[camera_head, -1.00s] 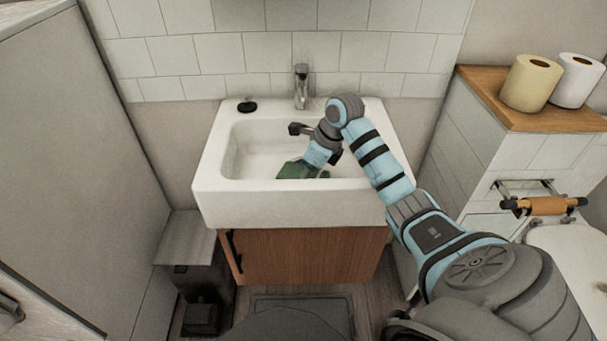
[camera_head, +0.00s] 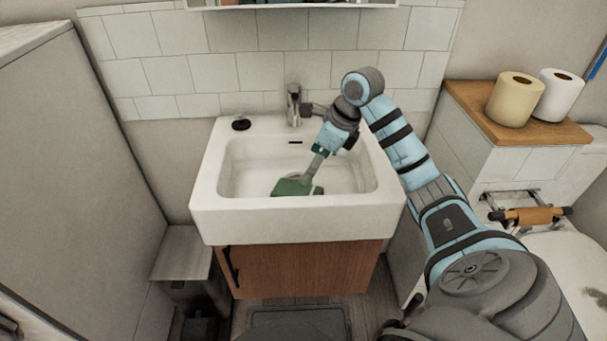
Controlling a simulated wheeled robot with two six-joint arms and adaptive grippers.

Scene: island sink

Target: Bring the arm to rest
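My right arm (camera_head: 402,150) comes in from the right and bends down over the white sink (camera_head: 345,205). Its wrist and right gripper (camera_head: 312,165) point down and left above the basin. The finger area is small, so I cannot tell whether the gripper is open or shut. A flat green item (camera_head: 296,188) shows in the front of the basin, just below the gripper. I cannot tell whether it touches the gripper or is held. My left gripper is not in view.
A metal faucet (camera_head: 294,105) stands at the sink's back, close to the arm, with a black round item (camera_head: 241,124) left of it. Two paper rolls (camera_head: 515,98) stand on a wooden shelf (camera_head: 475,100) at right. A grey bin (camera_head: 185,262) stands at lower left.

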